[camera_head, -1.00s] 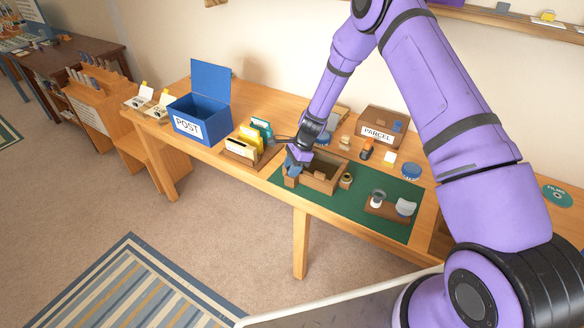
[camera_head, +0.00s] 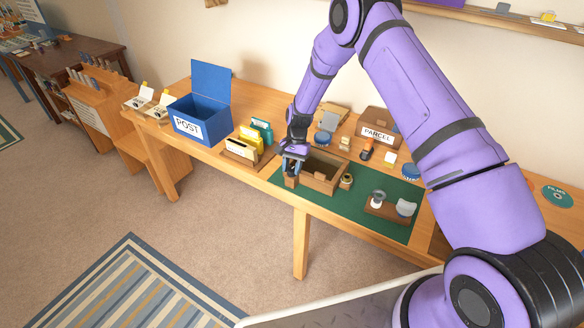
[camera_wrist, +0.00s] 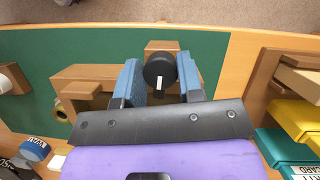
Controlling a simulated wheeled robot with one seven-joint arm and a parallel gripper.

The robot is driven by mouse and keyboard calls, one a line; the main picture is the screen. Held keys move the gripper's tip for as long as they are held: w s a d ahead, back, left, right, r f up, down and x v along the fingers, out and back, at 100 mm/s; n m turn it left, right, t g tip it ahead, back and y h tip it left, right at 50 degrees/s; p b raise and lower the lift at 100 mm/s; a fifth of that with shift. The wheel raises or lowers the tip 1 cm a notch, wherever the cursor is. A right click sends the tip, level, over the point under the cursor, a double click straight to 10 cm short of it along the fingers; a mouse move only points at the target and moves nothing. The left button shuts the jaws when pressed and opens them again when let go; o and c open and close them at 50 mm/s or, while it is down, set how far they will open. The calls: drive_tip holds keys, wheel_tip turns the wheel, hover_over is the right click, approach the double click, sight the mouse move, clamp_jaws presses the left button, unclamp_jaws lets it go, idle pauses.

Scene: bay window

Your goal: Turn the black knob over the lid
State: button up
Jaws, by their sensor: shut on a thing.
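The black knob (camera_wrist: 160,70), round with a white mark on its face, sits between the two blue fingers of my gripper (camera_wrist: 161,80) in the wrist view. My gripper is shut on it. In the head view my gripper (camera_head: 292,165) is at the left end of a wooden box (camera_head: 324,177) on the green mat; the knob is hidden by the fingers there. A small wooden block (camera_wrist: 160,46) shows just beyond the knob. The box (camera_wrist: 85,73) lies left of the fingers in the wrist view. The box looks open from above; I cannot make out a separate lid.
A brass-coloured roll (camera_head: 346,181) stands close to the box's right end. A wooden stand (camera_head: 388,209) is further right on the green mat (camera_head: 340,207). A card rack (camera_head: 240,152) and the blue POST box (camera_head: 199,115) are to the left. The parcel box (camera_head: 378,125) stands behind.

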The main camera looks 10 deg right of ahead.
drive_tip(key=shift+n, duration=0.6)
drive_tip(key=o, duration=0.9)
drive_tip(key=v, duration=1)
drive_tip(key=shift+w+a+r, duration=0.15)
drive_tip(key=shift+w+r, duration=0.1)
drive_tip(key=shift+r, duration=0.15)
